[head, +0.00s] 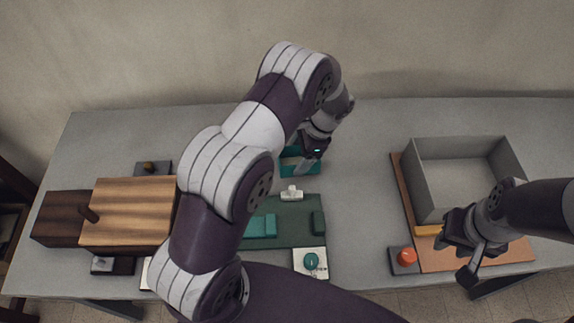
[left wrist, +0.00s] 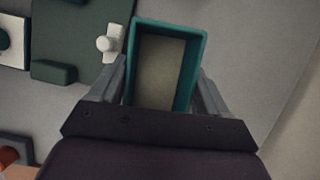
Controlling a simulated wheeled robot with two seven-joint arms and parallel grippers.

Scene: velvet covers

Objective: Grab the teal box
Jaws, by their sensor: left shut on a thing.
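The teal box (head: 287,165) is an open-topped, thin-walled box behind the green board on the grey table. It also shows in the left wrist view (left wrist: 193,75), upright with its inside visible. My left gripper (head: 307,165) reaches down to it from above and is shut on it, with a finger on each of two opposite sides in the left wrist view (left wrist: 163,85). My left forearm hides part of the scene in the head view. My right gripper (head: 458,255) is apart from it at the right, open and empty, over the brown board's front left part.
A grey bin (head: 440,190) stands on a brown board (head: 470,258), with an orange button (head: 407,257) beside it. The green board (head: 292,232) holds a teal block (head: 260,226); a white knob (head: 291,194) sits at its back edge. A wooden box (head: 125,210) stands left.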

